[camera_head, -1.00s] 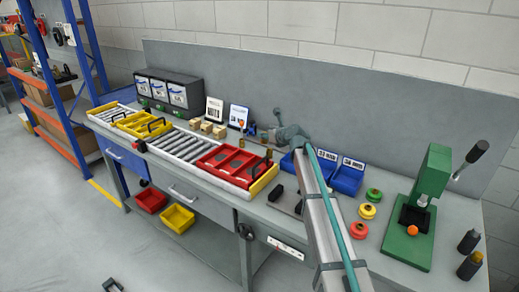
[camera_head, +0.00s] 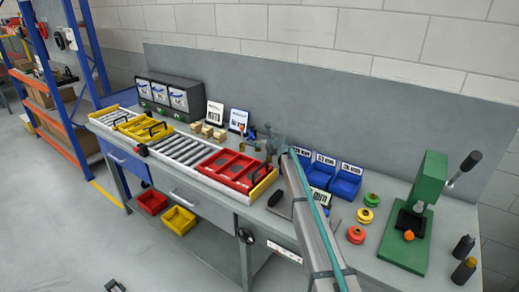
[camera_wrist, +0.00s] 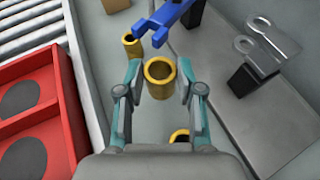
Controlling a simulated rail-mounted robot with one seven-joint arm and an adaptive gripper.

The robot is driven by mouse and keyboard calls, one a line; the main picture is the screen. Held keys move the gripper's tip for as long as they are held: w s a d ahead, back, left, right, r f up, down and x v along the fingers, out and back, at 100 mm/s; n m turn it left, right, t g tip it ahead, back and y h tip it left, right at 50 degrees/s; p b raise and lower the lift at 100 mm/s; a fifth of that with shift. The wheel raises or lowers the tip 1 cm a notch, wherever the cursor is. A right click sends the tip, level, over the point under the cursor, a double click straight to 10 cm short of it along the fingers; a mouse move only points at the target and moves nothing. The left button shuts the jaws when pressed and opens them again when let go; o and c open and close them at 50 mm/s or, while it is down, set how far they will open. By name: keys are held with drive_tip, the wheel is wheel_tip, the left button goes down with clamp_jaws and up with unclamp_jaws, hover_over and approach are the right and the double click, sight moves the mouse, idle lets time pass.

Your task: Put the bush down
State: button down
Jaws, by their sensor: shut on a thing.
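A yellow-brass bush (camera_wrist: 160,82), a short hollow cylinder, sits between the fingertips of my gripper (camera_wrist: 160,72) in the wrist view. My gripper is shut on it, and its open top faces the camera. I cannot tell whether its bottom touches the grey bench. A second brass bush (camera_wrist: 132,46) stands ahead and slightly left. A third bush (camera_wrist: 180,136) is partly hidden by the gripper's body. In the head view my gripper (camera_head: 270,146) is small, beyond the right end of the red tray; the held bush is unclear there.
The red divided tray (camera_wrist: 68,110) lies close left. A blue forked object (camera_wrist: 178,20) is just ahead, and grey metal parts (camera_wrist: 258,50) lie right. Blue bins (camera_head: 346,184) and a green press (camera_head: 428,185) stand farther right in the head view.

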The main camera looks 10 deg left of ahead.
sight(259, 149)
drive_tip(key=shift+f+p, duration=0.5)
drive_tip(key=shift+f, duration=1)
drive_tip(key=shift+f, duration=0.15)
drive_tip(key=c, duration=0.7)
unclamp_jaws()
drive_tip(key=b+v, duration=0.2)
drive_tip(key=v, duration=1)
drive_tip(key=shift+w+b, duration=0.1)
drive_tip(key=shift+b, duration=0.2)
drive_tip(key=shift+a+r, duration=0.1)
drive_tip(key=shift+r, duration=0.15)
